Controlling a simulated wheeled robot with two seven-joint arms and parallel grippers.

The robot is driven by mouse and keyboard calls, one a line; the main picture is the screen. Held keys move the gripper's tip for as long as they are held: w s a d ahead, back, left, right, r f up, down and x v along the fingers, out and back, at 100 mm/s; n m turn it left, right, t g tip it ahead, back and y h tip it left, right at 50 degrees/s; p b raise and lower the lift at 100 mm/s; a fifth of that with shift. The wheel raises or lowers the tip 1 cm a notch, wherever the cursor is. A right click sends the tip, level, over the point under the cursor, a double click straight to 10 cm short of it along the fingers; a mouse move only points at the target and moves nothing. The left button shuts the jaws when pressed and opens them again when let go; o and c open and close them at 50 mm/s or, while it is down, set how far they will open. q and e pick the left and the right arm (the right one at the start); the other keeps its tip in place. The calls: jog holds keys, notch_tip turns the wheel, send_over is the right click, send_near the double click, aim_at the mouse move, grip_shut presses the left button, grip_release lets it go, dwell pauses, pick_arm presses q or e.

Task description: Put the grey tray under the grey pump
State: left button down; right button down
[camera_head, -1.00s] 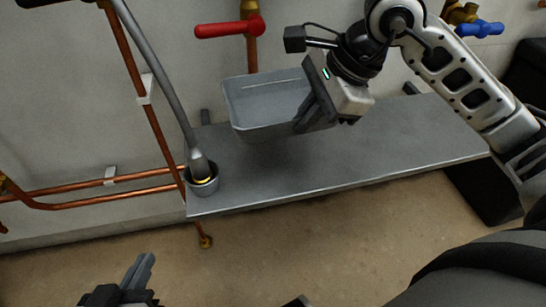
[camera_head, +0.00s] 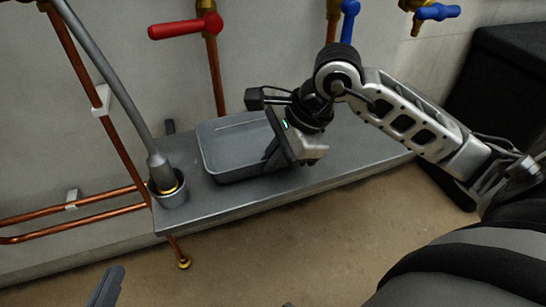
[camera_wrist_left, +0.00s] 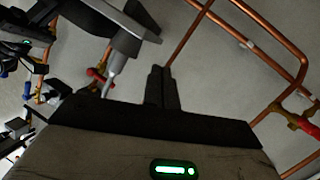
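The grey tray (camera_head: 225,160) is a shallow open box at the left part of the grey shelf. It sits on the shelf or just above it; I cannot tell which. My right gripper (camera_head: 273,153) is shut on the tray's right-hand wall, pointing down. My left gripper (camera_head: 106,287) is at the bottom left, below and apart from the shelf, only partly in view. In the left wrist view its fingers (camera_wrist_left: 162,88) are together with nothing between them. I cannot identify a grey pump for certain in either view.
A grey hose stands in a grey cup (camera_head: 169,192) at the shelf's left end, close to the tray. The grey shelf (camera_head: 345,150) is bare right of the tray. Copper pipes (camera_head: 100,120), a red-handled valve (camera_head: 187,28) and a blue-handled valve (camera_head: 438,12) line the wall.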

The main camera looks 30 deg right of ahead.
jog(key=shift+f, duration=0.1)
jog(key=c, duration=1.6)
grip_release()
jog(key=shift+c, duration=0.2)
pick_arm(q)
jog(key=shift+r, duration=0.2)
